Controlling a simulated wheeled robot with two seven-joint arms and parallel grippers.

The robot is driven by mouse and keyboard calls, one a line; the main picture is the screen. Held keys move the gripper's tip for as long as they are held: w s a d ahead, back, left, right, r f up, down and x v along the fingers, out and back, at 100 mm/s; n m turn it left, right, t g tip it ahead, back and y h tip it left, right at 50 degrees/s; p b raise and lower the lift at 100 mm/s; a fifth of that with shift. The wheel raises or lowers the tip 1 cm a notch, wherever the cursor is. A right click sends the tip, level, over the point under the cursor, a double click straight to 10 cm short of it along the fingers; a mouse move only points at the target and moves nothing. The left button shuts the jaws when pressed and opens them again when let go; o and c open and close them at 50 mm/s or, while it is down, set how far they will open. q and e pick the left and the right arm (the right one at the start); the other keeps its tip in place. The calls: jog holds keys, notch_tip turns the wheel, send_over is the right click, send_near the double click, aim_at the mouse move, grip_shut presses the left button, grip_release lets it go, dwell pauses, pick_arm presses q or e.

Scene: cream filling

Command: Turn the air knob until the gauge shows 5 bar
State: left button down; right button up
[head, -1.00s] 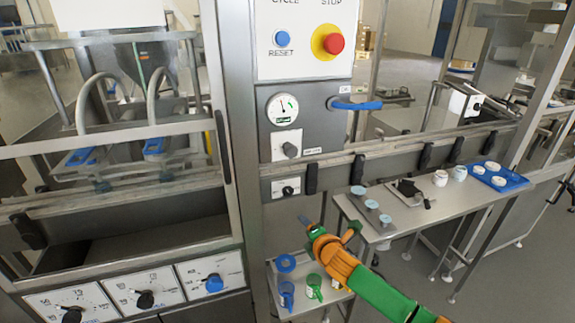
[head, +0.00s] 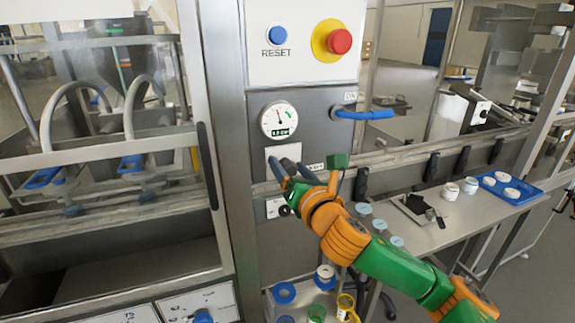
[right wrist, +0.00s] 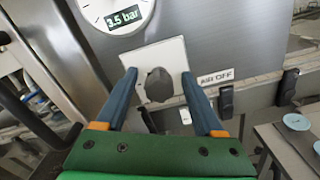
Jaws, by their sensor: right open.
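The air knob (right wrist: 159,85) is a dark grey knob on a white plate, below the gauge, in the right wrist view. In the head view my right gripper hides it. The gauge (head: 279,120) is a round white dial with a green arc and a digital readout. In the right wrist view the gauge (right wrist: 118,14) reads 3.5 bar. My right gripper (head: 283,170) is open in front of the knob plate. In the right wrist view its two fingers (right wrist: 158,82) stand on either side of the knob, apart from it as far as I can tell. My left gripper is out of view.
A blue handle (head: 366,114) sticks out right of the gauge. A red stop button (head: 339,41) and blue reset button (head: 277,35) are above. A second small knob plate (head: 275,208) is below. A side table (head: 470,228) with cups and a blue tray (head: 532,192) stands right.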

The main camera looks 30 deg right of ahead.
jog(key=shift+a, duration=0.1)
jog(key=c, duration=0.4)
grip_shut()
jog(key=m+p, duration=0.1)
jog(key=m, duration=0.2)
jog(key=m+p, duration=0.1)
jog(key=m, duration=0.2)
jog(key=shift+m, duration=0.3)
jog(key=m+p, duration=0.1)
jog(key=m, duration=0.5)
jog(key=shift+f, duration=0.15)
jog(key=shift+m, duration=0.5)
